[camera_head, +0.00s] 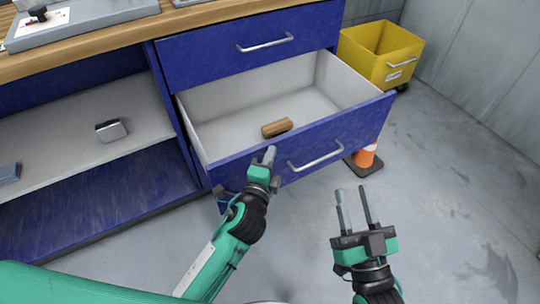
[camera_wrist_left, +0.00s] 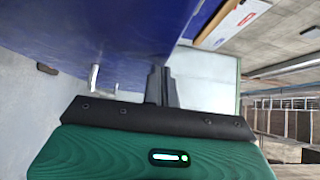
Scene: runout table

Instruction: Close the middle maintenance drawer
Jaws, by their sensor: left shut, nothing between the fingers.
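The middle drawer (camera_head: 342,130) is blue-fronted with a pale interior, and it stands pulled well out of the cabinet. A brown cylindrical object (camera_head: 277,127) lies inside it near the front. The drawer's silver bar handle (camera_head: 316,157) is on its front face. My left gripper (camera_head: 270,155) is shut and empty, with its fingertips at the drawer front, left of the handle; I cannot tell whether they touch. In the left wrist view, its closed fingers (camera_wrist_left: 158,85) point toward the blue front (camera_wrist_left: 120,35). My right gripper (camera_head: 354,205) is open and empty, in front of the drawer to the right.
The closed top drawer (camera_head: 220,52) sits above. Open shelving (camera_head: 80,135) is at the left, holding a small metallic box (camera_head: 111,130). A yellow bin (camera_head: 380,52) and an orange cone (camera_head: 364,156) stand right of the drawer.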

